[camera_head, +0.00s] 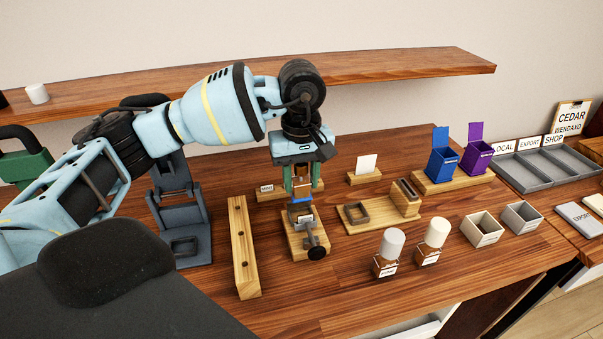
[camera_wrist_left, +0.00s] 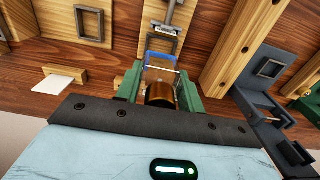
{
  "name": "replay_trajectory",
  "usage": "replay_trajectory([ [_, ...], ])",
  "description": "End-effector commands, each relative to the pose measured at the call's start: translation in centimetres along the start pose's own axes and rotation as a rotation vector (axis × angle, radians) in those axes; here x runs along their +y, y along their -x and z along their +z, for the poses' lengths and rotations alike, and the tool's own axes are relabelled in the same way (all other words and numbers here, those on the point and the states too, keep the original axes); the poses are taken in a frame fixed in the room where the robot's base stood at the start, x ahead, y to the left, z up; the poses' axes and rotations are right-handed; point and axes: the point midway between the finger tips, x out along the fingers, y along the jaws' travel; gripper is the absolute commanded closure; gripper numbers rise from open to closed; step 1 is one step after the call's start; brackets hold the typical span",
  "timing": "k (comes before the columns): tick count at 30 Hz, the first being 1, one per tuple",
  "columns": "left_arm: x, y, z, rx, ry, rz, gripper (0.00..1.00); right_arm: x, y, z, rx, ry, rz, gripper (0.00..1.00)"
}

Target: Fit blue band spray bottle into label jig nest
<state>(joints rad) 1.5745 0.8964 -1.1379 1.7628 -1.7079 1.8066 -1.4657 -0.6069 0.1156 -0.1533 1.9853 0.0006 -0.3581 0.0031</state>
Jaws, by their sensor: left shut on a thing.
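My left gripper (camera_head: 302,186) points down and is shut on the blue band spray bottle (camera_head: 302,196), an amber bottle with a blue band. In the left wrist view the amber bottle (camera_wrist_left: 160,94) sits between the green fingers (camera_wrist_left: 160,84), with the blue band beyond it. The label jig (camera_head: 298,243) is a wooden block with a grey metal fitting and black knob, directly below and in front of the bottle. In the left wrist view the jig (camera_wrist_left: 182,14) shows at the top. I cannot tell whether the bottle touches the nest, which is partly hidden. My right gripper is not in view.
A long wooden rail (camera_head: 243,250) and a grey stand (camera_head: 183,215) lie left of the jig. A wooden block with a square frame (camera_head: 378,210) is to the right. Blue (camera_head: 443,160) and purple (camera_head: 476,157) bins stand behind.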

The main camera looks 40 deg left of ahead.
Motion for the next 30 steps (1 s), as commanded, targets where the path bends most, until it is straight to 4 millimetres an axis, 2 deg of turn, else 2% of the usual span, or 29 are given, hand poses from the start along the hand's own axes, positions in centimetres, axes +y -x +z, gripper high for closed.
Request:
replay_trajectory([
  [8, 0.0, 0.1, 0.1, 0.0, -0.001, 0.001, 0.82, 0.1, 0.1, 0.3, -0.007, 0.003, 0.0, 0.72],
  [22, 0.0, -3.4, 0.1, -0.003, 0.0, -0.003, 0.82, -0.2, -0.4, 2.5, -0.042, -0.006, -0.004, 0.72],
  [30, 0.0, -4.2, 0.0, 0.0, 0.0, 0.001, 0.82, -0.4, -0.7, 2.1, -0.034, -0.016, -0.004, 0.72],
])
